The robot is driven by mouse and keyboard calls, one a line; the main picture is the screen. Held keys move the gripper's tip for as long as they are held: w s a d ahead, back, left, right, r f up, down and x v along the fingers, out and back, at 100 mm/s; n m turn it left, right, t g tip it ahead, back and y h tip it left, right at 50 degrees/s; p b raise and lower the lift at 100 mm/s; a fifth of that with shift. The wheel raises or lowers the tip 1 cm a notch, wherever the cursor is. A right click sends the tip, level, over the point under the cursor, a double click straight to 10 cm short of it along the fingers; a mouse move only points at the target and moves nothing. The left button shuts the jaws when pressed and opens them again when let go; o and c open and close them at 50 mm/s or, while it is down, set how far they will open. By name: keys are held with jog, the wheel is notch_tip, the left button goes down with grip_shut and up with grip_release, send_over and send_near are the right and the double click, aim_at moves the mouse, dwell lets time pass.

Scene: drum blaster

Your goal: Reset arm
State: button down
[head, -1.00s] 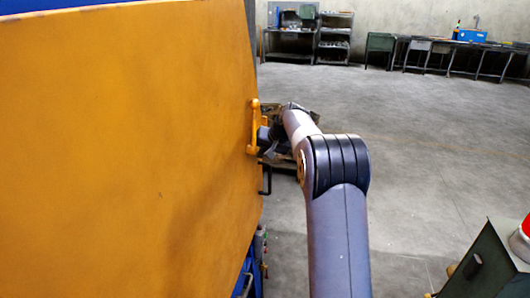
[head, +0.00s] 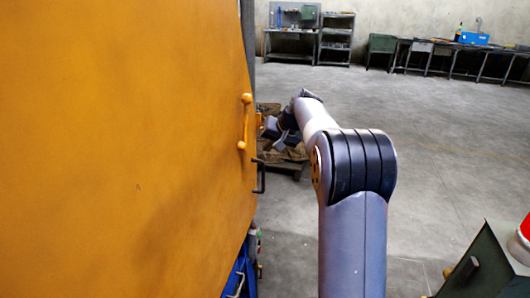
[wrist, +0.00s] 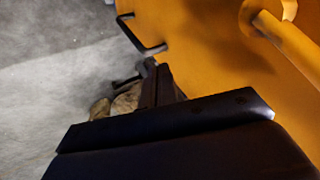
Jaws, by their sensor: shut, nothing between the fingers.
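My gripper (head: 268,127) is at the end of my extended arm, just right of the orange door's handle (head: 245,122) in the head view. It appears apart from the handle. Its dark fingers (wrist: 160,82) show in the wrist view, shut and empty. There the orange handle (wrist: 287,33) lies at the upper right, away from the fingers. The large orange door (head: 120,150) fills the left of the head view. My arm partly hides the gripper in the head view.
A black bracket (head: 260,176) sticks out at the door's right edge, and it also shows in the wrist view (wrist: 140,35). A loaded pallet (head: 290,152) stands behind my gripper. A dark green cabinet (head: 490,265) is at the lower right. Open floor (head: 450,170) lies to the right.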

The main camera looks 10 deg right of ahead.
jog(key=v, duration=0.6)
jog(key=shift+s+b, duration=0.25)
jog(key=shift+b, duration=0.1)
jog(key=shift+d+f, duration=0.1)
